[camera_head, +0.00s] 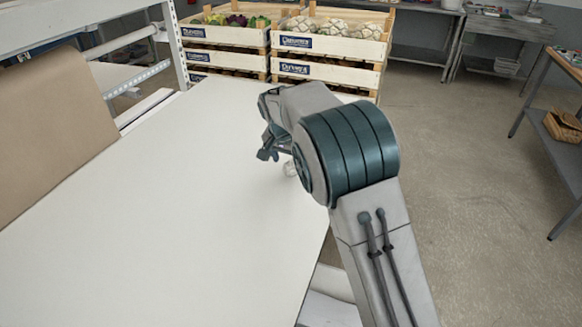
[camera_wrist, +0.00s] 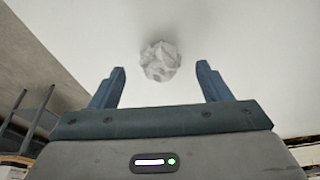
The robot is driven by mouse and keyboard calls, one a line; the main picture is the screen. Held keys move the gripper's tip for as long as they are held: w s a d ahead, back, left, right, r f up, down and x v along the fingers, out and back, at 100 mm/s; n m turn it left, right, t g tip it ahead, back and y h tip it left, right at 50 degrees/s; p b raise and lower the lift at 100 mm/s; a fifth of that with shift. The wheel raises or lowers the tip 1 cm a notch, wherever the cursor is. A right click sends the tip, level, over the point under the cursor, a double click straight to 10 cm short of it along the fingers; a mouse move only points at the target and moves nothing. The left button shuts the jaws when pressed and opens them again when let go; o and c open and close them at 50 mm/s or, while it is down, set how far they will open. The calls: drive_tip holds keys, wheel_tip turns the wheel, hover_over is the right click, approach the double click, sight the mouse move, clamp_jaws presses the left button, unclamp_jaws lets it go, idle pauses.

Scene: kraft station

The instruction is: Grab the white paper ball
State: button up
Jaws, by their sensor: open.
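The white paper ball (camera_wrist: 160,61) lies on the white table. In the wrist view it is crumpled and sits just beyond the fingertips, centred between them. My gripper (camera_wrist: 161,82) is open, with a finger on each side and nothing held. In the head view the paper ball (camera_head: 290,168) is partly hidden behind my arm, near the table's right edge. My gripper (camera_head: 268,153) shows there to the left of the arm, close to the ball.
The white table (camera_head: 150,220) is otherwise clear. A brown panel (camera_head: 50,130) stands at its left. Wooden crates with produce (camera_head: 330,45) are stacked beyond the far end. Open floor (camera_head: 470,180) lies to the right, with a shelf table (camera_head: 560,110) at the far right.

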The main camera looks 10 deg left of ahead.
drive_tip(key=shift+x, duration=1.35)
drive_tip(key=c, duration=1.1)
drive_tip(key=shift+o, duration=0.2)
drive_tip(key=shift+r, duration=0.15)
